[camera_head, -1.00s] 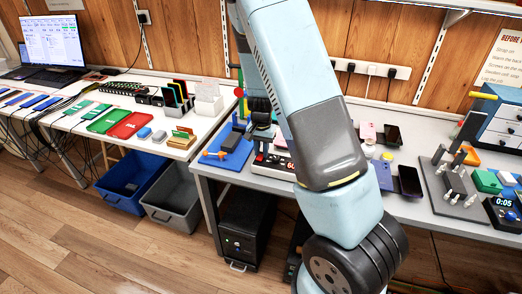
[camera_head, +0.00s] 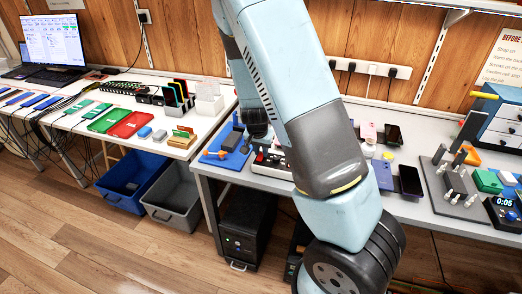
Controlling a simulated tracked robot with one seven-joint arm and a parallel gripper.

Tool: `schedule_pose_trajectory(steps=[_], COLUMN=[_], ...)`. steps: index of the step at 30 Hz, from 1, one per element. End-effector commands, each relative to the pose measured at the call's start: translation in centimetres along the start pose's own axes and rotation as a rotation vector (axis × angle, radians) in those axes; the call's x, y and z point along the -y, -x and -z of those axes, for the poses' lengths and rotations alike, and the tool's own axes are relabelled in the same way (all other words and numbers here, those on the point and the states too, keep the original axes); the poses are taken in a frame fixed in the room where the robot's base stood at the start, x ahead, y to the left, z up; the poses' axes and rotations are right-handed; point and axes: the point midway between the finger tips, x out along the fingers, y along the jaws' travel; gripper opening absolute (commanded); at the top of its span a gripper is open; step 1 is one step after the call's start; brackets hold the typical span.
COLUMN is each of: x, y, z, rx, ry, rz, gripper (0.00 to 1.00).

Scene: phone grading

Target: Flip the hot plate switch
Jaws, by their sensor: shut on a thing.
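The hot plate (camera_head: 270,168), a low pale unit with a dark and red front, stands near the left end of the right bench. My arm covers its right part. Its switch is too small to make out. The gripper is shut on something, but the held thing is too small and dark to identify. I cannot tell whether it touches the hot plate.
The blue mat (camera_head: 238,157) lies left of the hot plate with dark items on it. Dark phones (camera_head: 410,180) lie right of my arm. A grey fixture (camera_head: 452,190) and a timer (camera_head: 504,212) stand farther right. The left bench carries red and green trays (camera_head: 128,124).

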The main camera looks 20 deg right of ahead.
Motion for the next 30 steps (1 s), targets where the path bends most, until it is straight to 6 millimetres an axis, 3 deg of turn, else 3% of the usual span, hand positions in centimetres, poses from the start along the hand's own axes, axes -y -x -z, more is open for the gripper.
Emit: schedule_pose_trajectory(steps=[6,7,15,23,30], x=[0.1,0.1,0.1,0.1,0.2], y=[0.0,0.0,0.0,0.1,1.6], z=[-0.1,-0.1,-0.1,0.0,-0.1], rx=[0.002,0.002,0.002,0.002,0.000], ry=[0.002,0.002,0.001,0.001,0.002], rz=[0.001,0.001,0.000,0.000,0.002], gripper=[0.00,0.24,0.49,0.49,0.49])
